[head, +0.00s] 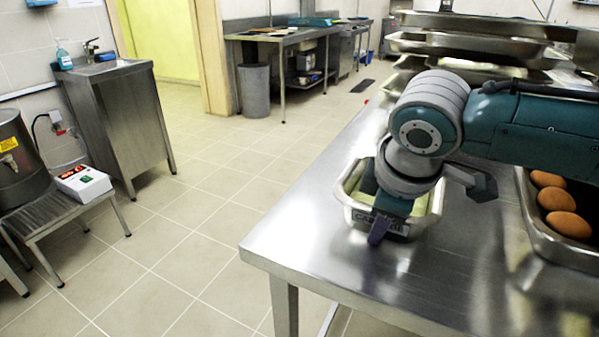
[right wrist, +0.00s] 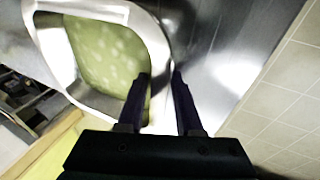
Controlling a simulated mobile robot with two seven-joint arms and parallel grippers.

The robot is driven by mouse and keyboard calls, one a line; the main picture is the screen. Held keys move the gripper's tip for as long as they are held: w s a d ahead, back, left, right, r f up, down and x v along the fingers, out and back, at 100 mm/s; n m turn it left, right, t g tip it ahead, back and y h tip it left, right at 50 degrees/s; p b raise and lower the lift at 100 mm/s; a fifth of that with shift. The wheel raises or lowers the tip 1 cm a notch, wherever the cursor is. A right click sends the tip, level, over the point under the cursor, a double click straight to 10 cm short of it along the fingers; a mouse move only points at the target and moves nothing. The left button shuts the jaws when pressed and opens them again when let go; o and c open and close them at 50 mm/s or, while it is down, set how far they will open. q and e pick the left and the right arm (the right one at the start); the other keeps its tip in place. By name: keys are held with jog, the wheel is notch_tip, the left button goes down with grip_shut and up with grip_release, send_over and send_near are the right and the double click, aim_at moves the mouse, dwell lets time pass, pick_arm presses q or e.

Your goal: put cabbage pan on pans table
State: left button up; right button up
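The cabbage pan (head: 352,212) is a steel pan with pale green contents and a label on its front wall. It stands near the left edge of the steel table. It fills the upper left of the right wrist view (right wrist: 152,38). My right gripper (head: 378,232) points down at the pan's near side. In the right wrist view its two dark fingers (right wrist: 160,85) straddle the pan's rim, one inside and one outside. I cannot tell whether they press on the rim. Part of the pan is hidden behind my right arm. My left gripper is not in view.
The steel table (head: 300,235) is bare in front of the pan. A pan of brown, egg-shaped items (head: 565,224) is at the right. Stacked steel pans (head: 475,47) stand behind my arm. Tiled floor is open to the left. A farther table (head: 285,37) stands at the back.

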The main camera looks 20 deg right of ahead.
jog(key=p+v, duration=0.4)
jog(key=v, duration=0.7)
jog(key=s+a+f+m+y, duration=0.1)
jog(key=s+a+f+y, duration=0.2)
jog(key=s+a, duration=0.6)
jog(key=s+d+f+m, duration=0.1)
jog(key=s+d+m, duration=0.2)
jog(key=s, duration=0.7)
jog(key=shift+d+f+m+g+h, duration=0.2)
jog(key=shift+f+m+g+h, duration=0.15)
jog(key=shift+m, duration=0.85)
jog(key=shift+a+r, duration=0.1)
